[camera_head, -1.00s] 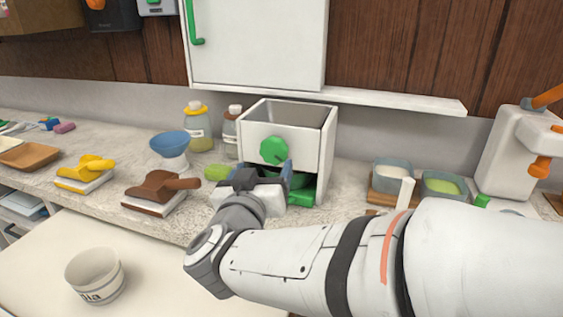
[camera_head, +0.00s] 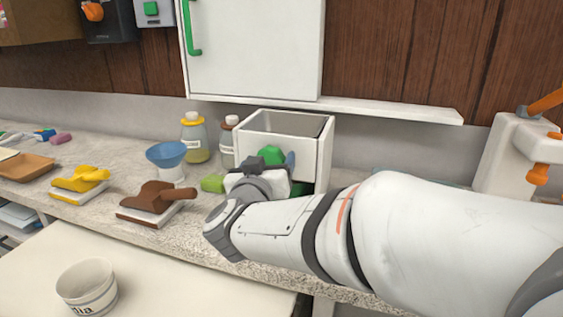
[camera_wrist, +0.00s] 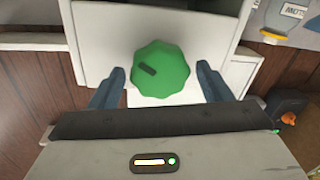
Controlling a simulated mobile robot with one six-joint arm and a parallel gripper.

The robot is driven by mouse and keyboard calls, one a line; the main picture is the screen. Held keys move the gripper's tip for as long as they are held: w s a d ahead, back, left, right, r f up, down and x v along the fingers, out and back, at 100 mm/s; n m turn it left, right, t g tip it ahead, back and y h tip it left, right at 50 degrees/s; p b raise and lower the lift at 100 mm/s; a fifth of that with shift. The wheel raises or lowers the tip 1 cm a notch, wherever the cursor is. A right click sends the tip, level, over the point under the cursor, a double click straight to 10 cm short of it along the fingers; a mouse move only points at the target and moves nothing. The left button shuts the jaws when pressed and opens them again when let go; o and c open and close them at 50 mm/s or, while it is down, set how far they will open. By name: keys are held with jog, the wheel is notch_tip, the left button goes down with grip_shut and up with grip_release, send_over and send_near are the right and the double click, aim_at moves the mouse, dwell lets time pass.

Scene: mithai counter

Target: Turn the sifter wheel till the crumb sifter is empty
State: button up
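The crumb sifter (camera_head: 315,150) is a white open-topped box on the counter against the wall. Its green sifter wheel (camera_wrist: 160,67) is a lobed knob on the front face with a dark slot mark, and it also shows partly behind my gripper in the head view (camera_head: 270,154). My gripper (camera_wrist: 158,88) is open, with its two blue-grey fingers on either side of the wheel's near part. A gap shows between the fingers and the wheel. The green part low in the sifter is mostly hidden by my gripper in the head view. I cannot see how much the sifter holds.
Left of the sifter stand a blue bowl-topped item (camera_head: 167,155), a yellow-capped jar (camera_head: 195,138), and brown (camera_head: 152,197) and yellow (camera_head: 78,179) scoop-like tools. A white cup (camera_head: 88,287) stands on the lower front surface. A shelf edge (camera_head: 390,108) runs above. My arm covers the counter's right side.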

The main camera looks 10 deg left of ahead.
jog(key=c, duration=0.7)
jog(key=shift+d, duration=0.25)
jog(key=shift+c, duration=0.8)
jog(key=shift+a, duration=0.2)
jog(key=shift+f+m+b, duration=0.1)
jog(key=shift+m+b, duration=0.2)
jog(key=shift+m, duration=0.1)
jog(key=shift+f+m+t+h+b, duration=0.15)
jog(key=shift+m+h+b, duration=0.35)
jog(key=shift+m+b, duration=3.05)
jog(key=shift+m+t+h+b, duration=0.2)
jog(key=shift+m+h+b, duration=0.3)
jog(key=shift+m+b, duration=3.05)
jog(key=shift+f+m+t+h+b, duration=0.15)
jog(key=shift+m+h+b, duration=0.35)
jog(key=shift+m+b, duration=3.05)
jog(key=m+p, duration=0.3)
jog(key=m, duration=0.1)
jog(key=shift+r, duration=0.15)
